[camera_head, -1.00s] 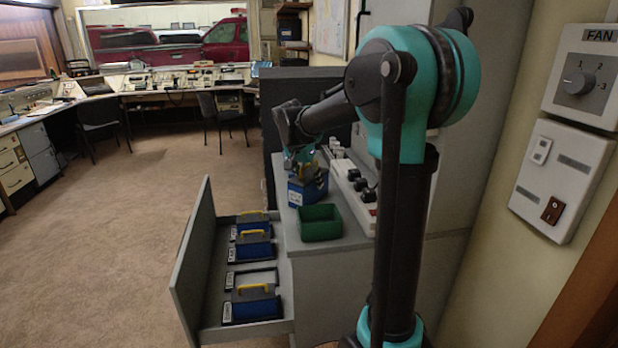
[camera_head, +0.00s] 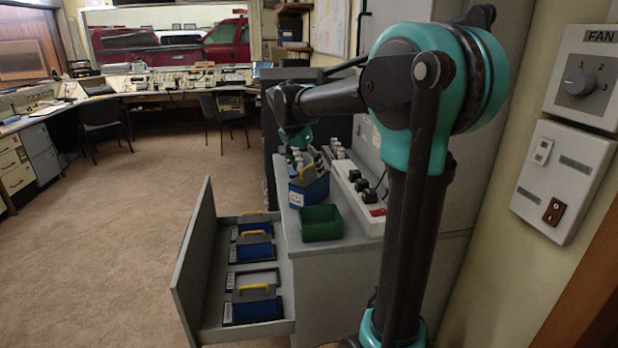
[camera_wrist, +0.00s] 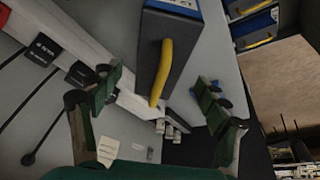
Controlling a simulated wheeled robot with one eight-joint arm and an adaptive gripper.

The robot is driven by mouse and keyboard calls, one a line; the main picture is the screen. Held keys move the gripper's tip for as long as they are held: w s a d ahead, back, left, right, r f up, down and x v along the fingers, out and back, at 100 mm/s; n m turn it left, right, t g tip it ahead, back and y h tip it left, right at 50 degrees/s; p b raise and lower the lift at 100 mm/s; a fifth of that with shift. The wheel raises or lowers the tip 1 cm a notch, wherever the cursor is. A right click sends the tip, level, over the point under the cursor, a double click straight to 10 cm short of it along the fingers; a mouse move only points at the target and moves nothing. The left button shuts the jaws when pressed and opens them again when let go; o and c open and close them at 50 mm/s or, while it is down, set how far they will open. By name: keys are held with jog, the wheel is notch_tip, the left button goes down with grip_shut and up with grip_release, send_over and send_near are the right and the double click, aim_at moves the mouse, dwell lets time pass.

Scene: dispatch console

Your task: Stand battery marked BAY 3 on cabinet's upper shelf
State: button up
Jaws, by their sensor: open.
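A blue battery with a grey top and yellow handle stands on the grey counter (camera_head: 290,222); this battery (camera_head: 311,190) has a white label too small to read. My gripper (camera_head: 302,163) is open and empty, pointing down just over it. In the wrist view the battery (camera_wrist: 178,52) and its yellow handle (camera_wrist: 162,75) lie ahead, with the handle's near end between my open fingers (camera_wrist: 160,88). I cannot tell whether this is BAY 3. The cabinet's upper shelf cannot be made out.
An open drawer (camera_head: 187,262) holds similar batteries (camera_head: 254,308) and an empty-looking slot. A green bin (camera_head: 320,224) stands on the counter in front of the battery. Open carpet lies left.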

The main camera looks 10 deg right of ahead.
jog(key=v, duration=0.6)
jog(key=shift+r, duration=0.1)
